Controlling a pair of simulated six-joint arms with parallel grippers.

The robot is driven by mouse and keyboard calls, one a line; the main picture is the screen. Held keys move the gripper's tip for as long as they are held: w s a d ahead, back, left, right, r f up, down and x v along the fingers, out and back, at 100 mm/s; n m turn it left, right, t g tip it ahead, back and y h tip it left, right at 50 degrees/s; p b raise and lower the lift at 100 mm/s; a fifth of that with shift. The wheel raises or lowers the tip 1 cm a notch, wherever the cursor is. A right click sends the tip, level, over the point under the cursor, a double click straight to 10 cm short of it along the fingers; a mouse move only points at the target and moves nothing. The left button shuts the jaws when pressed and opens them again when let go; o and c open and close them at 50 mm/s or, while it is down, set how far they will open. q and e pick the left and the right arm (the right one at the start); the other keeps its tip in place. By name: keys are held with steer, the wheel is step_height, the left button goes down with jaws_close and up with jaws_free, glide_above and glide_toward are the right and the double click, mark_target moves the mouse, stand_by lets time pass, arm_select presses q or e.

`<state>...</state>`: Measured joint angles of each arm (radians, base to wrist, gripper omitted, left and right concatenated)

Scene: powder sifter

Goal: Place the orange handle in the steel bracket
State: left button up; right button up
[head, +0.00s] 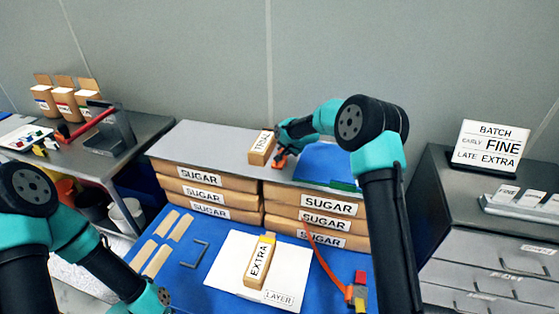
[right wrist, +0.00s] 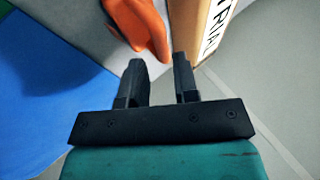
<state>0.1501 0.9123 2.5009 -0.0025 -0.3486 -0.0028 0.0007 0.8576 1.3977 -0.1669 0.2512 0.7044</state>
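An orange piece (head: 280,163), which looks like the orange handle, lies on the grey shelf top beside the TRIAL box (head: 261,147). My right gripper (head: 284,150) is right at it. In the right wrist view my right gripper (right wrist: 159,62) has its fingers apart, and the orange handle (right wrist: 147,25) is just beyond the fingertips, nearer the left finger. I see no grip on it. A thin grey U-shaped bracket (head: 204,251), likely the steel bracket, lies on the blue mat. My left gripper (head: 163,297) is low at the bottom left; its fingers are unclear.
Stacked SUGAR bags (head: 328,204) flank the shelf front. The EXTRA box (head: 260,260) stands on a white sheet (head: 220,275). A longer orange strip (head: 325,258) runs to coloured blocks. Tan strips (head: 157,261) lie left of the bracket. The TRIAL box (right wrist: 205,30) stands close right of the fingers.

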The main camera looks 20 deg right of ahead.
mark_target(280, 152)
steer(key=shift+x, duration=2.6)
steer(key=shift+s+a, duration=0.1)
steer(key=shift+a, duration=0.05)
steer(key=shift+c, duration=0.2)
jaws_close()
